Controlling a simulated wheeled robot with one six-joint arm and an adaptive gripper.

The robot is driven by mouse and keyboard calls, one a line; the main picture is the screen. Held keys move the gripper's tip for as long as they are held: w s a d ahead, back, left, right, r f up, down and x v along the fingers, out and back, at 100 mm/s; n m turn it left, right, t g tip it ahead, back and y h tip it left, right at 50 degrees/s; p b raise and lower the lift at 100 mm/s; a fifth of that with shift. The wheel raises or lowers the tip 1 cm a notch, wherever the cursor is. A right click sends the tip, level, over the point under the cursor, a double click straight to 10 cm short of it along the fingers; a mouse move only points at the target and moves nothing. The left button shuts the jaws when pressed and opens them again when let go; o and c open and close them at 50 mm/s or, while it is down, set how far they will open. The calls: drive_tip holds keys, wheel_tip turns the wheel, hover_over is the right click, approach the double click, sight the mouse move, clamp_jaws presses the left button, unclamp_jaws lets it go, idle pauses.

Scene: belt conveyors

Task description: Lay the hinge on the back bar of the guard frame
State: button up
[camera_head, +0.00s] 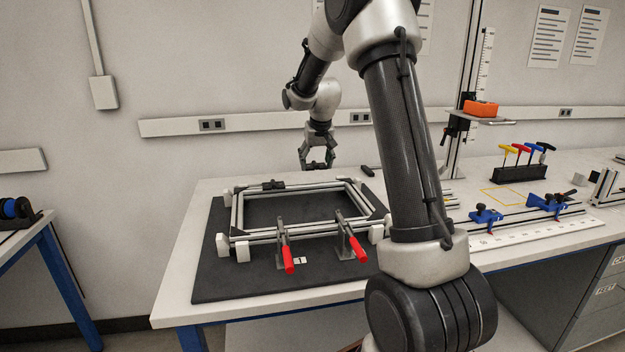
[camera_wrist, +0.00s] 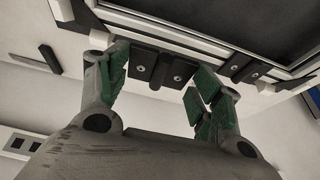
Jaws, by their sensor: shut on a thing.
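My gripper (camera_head: 317,165) hangs over the back side of the guard frame (camera_head: 262,235), right of the middle of its back bar (camera_head: 315,184). It is shut on a dark hinge (camera_wrist: 160,68) with round screw holes, held between the green finger pads in the wrist view. In the head view the gripped hinge shows only as a small dark shape between the fingertips, with a gap above the bar. In the wrist view it overlaps the bar's edge; contact cannot be told. A second dark hinge (camera_head: 273,185) sits on the back bar to the left, also in the wrist view (camera_wrist: 244,68).
The frame lies on a black mat (camera_head: 215,285) between white corner blocks. Two red-handled clamps (camera_head: 288,258) stand at its front bar. A dark rod (camera_head: 367,171) lies behind the frame. Blue clamps (camera_head: 485,216) and a hex-key stand (camera_head: 520,173) are at right.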

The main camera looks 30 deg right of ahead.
sight(317, 169)
drive_tip(key=shift+f, duration=2.7)
drive_tip(key=o, duration=1)
drive_tip(key=shift+f, duration=0.15)
drive_tip(key=s+a+r, duration=0.4)
drive_tip(key=s+r, duration=0.8)
drive_tip(key=r, duration=0.4)
drive_tip(key=s+a+n, duration=0.1)
drive_tip(key=s+a, duration=0.1)
drive_tip(key=s, duration=0.7)
drive_tip(key=s+a+f+n, duration=0.1)
drive_tip(key=s+a, duration=0.1)
drive_tip(key=s, duration=0.8)
drive_tip(key=s+a+n+y, duration=0.1)
drive_tip(key=s+a, duration=0.1)
drive_tip(key=s, duration=0.7)
drive_tip(key=shift+s+f, duration=0.25)
drive_tip(key=shift+s, duration=0.05)
